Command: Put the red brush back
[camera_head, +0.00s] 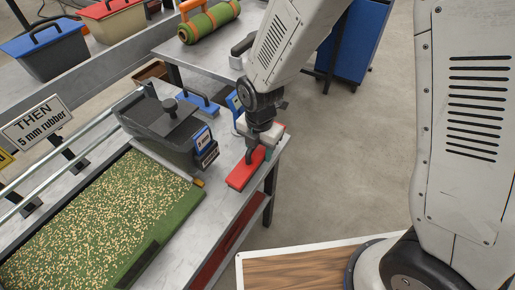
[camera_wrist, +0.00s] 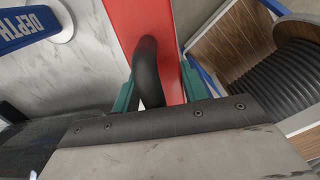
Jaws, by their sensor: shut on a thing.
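The red brush (camera_head: 240,176) is a long red block with a black arched handle, at the right front corner of the metal bench (camera_head: 225,205). My gripper (camera_head: 257,152) is above it, pointing down, with its jaws shut on the handle. In the wrist view the teal fingers of my gripper (camera_wrist: 158,90) stand on both sides of the black handle of the red brush (camera_wrist: 122,22). The arm hides part of the brush in the head view. I cannot tell whether its underside touches the bench.
A dark grey hopper (camera_head: 160,122) with a blue-labelled front stands left of the brush. A blue brush (camera_head: 197,106) lies behind it. Green turf (camera_head: 95,225) strewn with pale granules fills the front left. A sign (camera_head: 38,122) reads "THEN 5 mm rubber". Floor is open at right.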

